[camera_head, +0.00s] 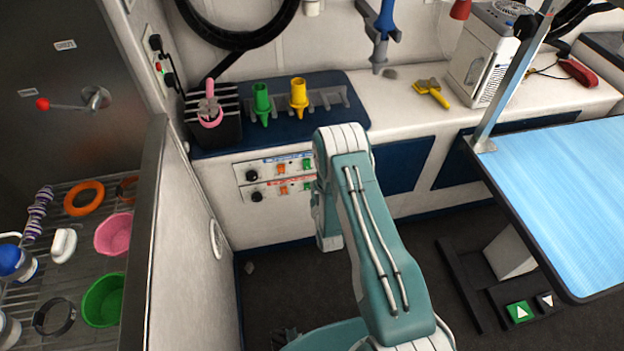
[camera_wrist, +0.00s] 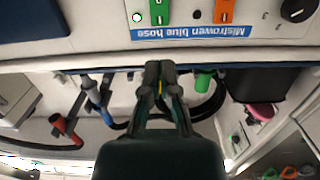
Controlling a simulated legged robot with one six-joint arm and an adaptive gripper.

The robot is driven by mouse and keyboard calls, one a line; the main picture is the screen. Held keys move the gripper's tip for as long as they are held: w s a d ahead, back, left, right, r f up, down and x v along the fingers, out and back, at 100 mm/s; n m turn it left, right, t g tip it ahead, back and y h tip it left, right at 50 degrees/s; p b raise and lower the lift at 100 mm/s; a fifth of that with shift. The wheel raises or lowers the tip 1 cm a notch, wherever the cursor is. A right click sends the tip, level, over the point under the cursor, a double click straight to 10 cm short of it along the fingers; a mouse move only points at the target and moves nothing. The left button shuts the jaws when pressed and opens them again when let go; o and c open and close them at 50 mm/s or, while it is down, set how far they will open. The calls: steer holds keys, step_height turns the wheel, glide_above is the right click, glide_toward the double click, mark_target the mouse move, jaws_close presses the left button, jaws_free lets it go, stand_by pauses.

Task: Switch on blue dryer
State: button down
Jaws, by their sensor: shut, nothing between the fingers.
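The control panel with the blue label (camera_head: 268,161) is on the cabinet front below the counter. In the upside-down wrist view its label (camera_wrist: 180,30) reads "Mistrowen blue hose". The panel has a green switch (camera_wrist: 158,12), an orange switch (camera_wrist: 224,11) and a black knob (camera_wrist: 295,10). A small white round spot shows beside the green switch. The blue dryer nozzle (camera_head: 385,18) hangs above the counter. My gripper (camera_wrist: 160,68) is shut and empty. In the wrist view its tips appear apart from the switches. In the head view my arm hides it.
A similar panel with a red label (camera_head: 290,182) sits just below. The counter holds green (camera_head: 262,102) and yellow (camera_head: 298,96) nozzles, a yellow brush (camera_head: 432,92) and a white machine (camera_head: 484,55). A blue-topped table (camera_head: 565,190) stands right, a partition (camera_head: 185,240) left.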

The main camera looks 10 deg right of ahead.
steer(key=s, duration=0.4)
steer(key=shift+s+r, duration=0.1)
steer(key=shift+r, duration=0.25)
steer(key=w+r+g, duration=0.2)
steer(key=w+r, duration=0.1)
steer(key=r, duration=0.5)
steer(key=w+r+g, duration=0.1)
steer(key=w+r, duration=0.2)
steer(key=r, duration=0.4)
steer(key=s+r+g, duration=0.1)
steer(key=s+r, duration=0.2)
steer(key=r, duration=0.4)
steer(key=s+r+g, duration=0.2)
steer(key=s+r, duration=0.1)
steer(key=r, duration=0.4)
steer(key=s+r+g, duration=0.2)
steer(key=s+r, duration=0.2)
steer(key=s, duration=0.5)
steer(key=s+r+g, duration=0.1)
steer(key=s+r, duration=0.3)
steer(key=s, duration=0.6)
steer(key=s+r+g, duration=0.2)
steer(key=s+r, duration=0.2)
steer(key=s, duration=0.6)
steer(key=shift+g, duration=0.3)
